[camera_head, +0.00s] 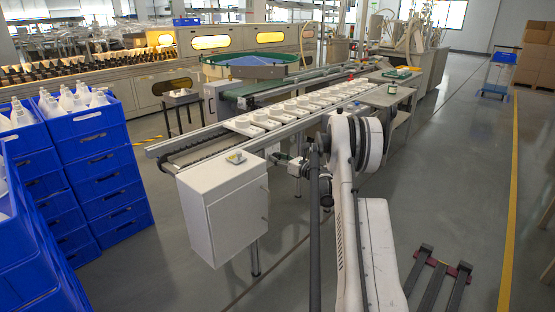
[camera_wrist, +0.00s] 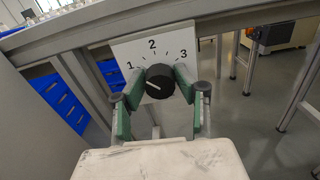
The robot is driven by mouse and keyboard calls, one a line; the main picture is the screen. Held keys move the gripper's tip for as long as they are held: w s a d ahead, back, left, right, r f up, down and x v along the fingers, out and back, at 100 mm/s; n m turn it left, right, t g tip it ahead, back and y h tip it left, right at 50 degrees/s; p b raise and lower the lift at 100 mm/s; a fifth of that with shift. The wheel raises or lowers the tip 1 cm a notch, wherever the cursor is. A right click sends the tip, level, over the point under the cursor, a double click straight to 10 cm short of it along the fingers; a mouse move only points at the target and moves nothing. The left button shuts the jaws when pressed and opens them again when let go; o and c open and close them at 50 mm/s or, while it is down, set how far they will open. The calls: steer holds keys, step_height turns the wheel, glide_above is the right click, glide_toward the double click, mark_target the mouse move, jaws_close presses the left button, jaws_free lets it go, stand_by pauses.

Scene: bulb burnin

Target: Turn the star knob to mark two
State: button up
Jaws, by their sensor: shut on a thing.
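The star knob (camera_wrist: 159,81) is a dark round knob on a white plate (camera_wrist: 124,50) printed with 1, 2 and 3 and tick marks. The 2 is above it, the 1 to its upper left and the 3 to its upper right. A short light line on the knob points to the left and slightly down, below the 1. My gripper (camera_wrist: 157,84) has its green fingers on either side of the knob and is shut on it. In the head view my gripper (camera_head: 283,158) is small, beside the conveyor's near side; the knob cannot be made out there.
A conveyor (camera_head: 215,132) with white parts runs behind the plate. A white cabinet (camera_head: 222,212) stands at its near end, left of my gripper. Blue crates (camera_head: 105,165) are stacked at the left. A side table (camera_head: 385,97) stands beyond my arm. Floor to the right is mostly clear.

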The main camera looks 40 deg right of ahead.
steer(key=m, duration=0.4)
steer(key=shift+m, duration=0.3)
steer(key=m, duration=0.4)
stand_by(0.3)
steer(key=o, duration=1.2)
steer(key=shift+c, duration=0.2)
steer(key=s+d, duration=0.1)
steer(key=s, duration=1.1)
steer(key=shift+d, duration=0.3)
